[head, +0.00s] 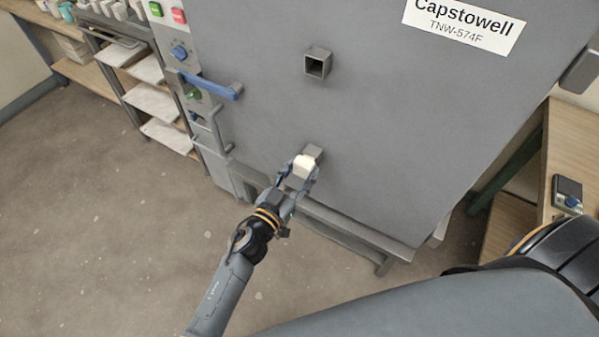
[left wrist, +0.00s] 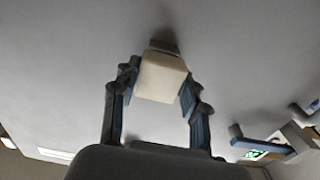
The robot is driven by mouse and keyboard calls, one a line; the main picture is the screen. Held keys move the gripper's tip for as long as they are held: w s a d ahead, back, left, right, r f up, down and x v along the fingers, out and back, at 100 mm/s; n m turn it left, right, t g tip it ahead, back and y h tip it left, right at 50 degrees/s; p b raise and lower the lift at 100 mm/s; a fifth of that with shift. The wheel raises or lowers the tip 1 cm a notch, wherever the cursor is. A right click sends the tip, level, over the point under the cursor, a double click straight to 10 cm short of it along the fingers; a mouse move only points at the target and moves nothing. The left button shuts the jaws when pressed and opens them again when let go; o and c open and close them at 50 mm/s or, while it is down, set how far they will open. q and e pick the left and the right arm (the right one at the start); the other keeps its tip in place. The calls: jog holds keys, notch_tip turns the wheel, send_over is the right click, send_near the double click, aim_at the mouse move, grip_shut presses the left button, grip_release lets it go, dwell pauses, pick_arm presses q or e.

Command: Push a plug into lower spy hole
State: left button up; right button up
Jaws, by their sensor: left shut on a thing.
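A grey kiln door (head: 400,130) has two square spy holes one above the other. The upper spy hole (head: 318,63) is a dark open square tube. The lower spy hole (head: 313,152) shows only its grey rim, behind the plug. My left gripper (head: 304,173) is shut on a cream plug (head: 305,165) right in front of the lower hole. In the left wrist view, the plug (left wrist: 161,78) sits between both fingers, with the grey rim (left wrist: 164,46) just beyond it. I cannot tell whether the plug's tip is inside the hole. My right gripper is not in view.
A blue door handle (head: 212,86) and a control panel with knobs (head: 185,60) are left of the door. A shelf rack (head: 145,68) stands further left. A wooden table (head: 570,160) with a small dark device (head: 567,195) is at right. Floor at left is clear.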

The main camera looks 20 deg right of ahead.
pick_arm(q)
jog(key=shift+w+d, duration=0.15)
jog(key=shift+w, duration=0.05)
jog(key=shift+w+d, duration=0.1)
jog(key=shift+d, duration=0.05)
dwell(0.3)
jog(key=o, duration=1.3)
jog(key=shift+o, duration=1.1)
